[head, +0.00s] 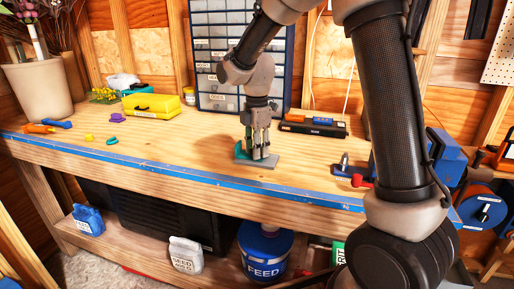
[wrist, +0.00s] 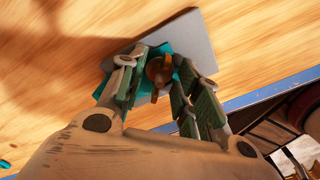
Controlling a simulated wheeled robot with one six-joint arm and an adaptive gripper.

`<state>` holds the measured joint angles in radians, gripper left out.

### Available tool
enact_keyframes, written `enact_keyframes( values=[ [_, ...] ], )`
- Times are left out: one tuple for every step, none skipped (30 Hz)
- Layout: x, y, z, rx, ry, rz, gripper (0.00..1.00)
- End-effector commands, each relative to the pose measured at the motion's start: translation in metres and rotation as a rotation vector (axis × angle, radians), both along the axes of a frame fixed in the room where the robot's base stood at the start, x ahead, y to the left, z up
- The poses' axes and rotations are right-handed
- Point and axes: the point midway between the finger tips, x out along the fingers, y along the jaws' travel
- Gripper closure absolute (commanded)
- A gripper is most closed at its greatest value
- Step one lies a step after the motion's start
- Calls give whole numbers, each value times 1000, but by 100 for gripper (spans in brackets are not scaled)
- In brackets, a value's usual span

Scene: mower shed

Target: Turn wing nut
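The brown wing nut (wrist: 158,72) shows in the wrist view, sitting on a teal block (wrist: 106,88) on a flat grey plate (wrist: 195,40). My gripper (wrist: 157,66) reaches down over it, with one finger on each side of the nut. The fingers stand apart and a gap shows beside the nut, so the gripper looks open around it. In the head view my gripper (head: 258,155) points down at the plate (head: 262,163) near the front of the bench. The teal block (head: 240,151) shows left of the fingers there, and the fingers hide the nut.
The wooden bench (head: 190,150) has a blue front edge just before the plate. A black tray (head: 312,128) lies behind to the right, and a blue clamp-like tool (head: 344,168) to the right. A yellow case (head: 150,106) stands at the back left. The bench left of the plate is mostly clear.

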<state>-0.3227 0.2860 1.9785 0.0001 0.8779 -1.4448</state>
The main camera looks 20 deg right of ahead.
Motion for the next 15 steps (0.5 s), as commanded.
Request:
enact_keyframes(
  values=[
    [0,0,0,0,0,0,60],
    [0,0,0,0,0,0,60],
    [0,0,0,0,0,0,60],
    [0,0,0,0,0,0,60],
    [0,0,0,0,0,0,60],
    [0,0,0,0,-1,0,60],
    [0,0,0,0,-1,0,60],
    [0,0,0,0,-1,0,60],
    [0,0,1,0,-1,0,60],
    [0,0,2,0,-1,0,60],
    [0,0,4,0,-1,0,60],
    [0,0,8,0,-2,0,60],
    [1,0,12,1,-4,0,60],
    [1,0,17,1,-5,0,60],
    [1,0,25,2,-5,0,60]
  ],
)
